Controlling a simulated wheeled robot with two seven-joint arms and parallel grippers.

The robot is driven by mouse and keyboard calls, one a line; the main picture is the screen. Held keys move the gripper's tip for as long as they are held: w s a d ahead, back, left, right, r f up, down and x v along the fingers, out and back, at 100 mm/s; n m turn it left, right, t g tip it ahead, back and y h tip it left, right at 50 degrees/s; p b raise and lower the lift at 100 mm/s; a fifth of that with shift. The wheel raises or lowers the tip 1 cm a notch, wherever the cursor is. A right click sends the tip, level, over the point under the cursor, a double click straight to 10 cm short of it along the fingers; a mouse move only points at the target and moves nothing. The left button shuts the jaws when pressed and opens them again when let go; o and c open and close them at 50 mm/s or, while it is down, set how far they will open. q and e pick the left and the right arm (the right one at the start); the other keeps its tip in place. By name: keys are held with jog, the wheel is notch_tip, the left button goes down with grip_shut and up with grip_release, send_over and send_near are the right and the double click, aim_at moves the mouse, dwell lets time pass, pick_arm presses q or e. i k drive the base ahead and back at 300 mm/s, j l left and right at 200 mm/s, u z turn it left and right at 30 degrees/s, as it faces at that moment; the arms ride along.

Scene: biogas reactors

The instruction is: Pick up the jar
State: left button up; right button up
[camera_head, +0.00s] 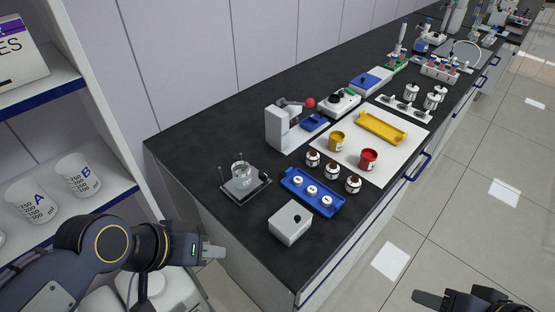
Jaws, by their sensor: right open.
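Several jar-like containers stand on the dark bench, and I cannot tell which one the task means. A yellow jar (336,141) and a red jar (368,159) stand upright on a white mat (404,140). Small brown jars with white tops stand in front of them, one (331,170) in the middle of their row. A clear glass vessel (241,175) stands on a grey plate device (246,190). My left gripper (214,251) is off the bench's near left end, apart from everything; its jaw opening is unclear. My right gripper (428,299) is open, low over the floor at right, partly cut off.
A blue tray (325,208) with white-topped items and a grey box (291,223) sit near the front edge. A yellow tray (381,127) lies on the mat. A microscope-like device (277,127) stands behind. Shelves (100,197) with beakers flank the left; the right-hand floor (480,200) is clear.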

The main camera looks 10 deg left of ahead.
aim_at(336, 138)
jog(key=k+u, duration=0.1)
jog(key=k, duration=0.55)
jog(key=u, duration=2.3)
jog(key=k+l+u, duration=0.1)
jog(key=l, duration=0.3)
jog(key=k+l+u, duration=0.1)
jog(key=l, duration=0.35)
jog(key=k+l+u, duration=0.1)
jog(key=l, duration=0.3)
jog(key=k+l+u, duration=0.1)
jog(key=l, duration=0.3)
jog(key=k+l, duration=0.25)
jog(key=k+l+u, duration=0.15)
jog(key=l, duration=0.35)
jog(key=k+l, duration=0.1)
jog(key=l, duration=0.25)
jog(key=k+l, duration=0.1)
jog(key=l, duration=0.25)
jog(key=k+l, duration=0.1)
jog(key=l, duration=0.25)
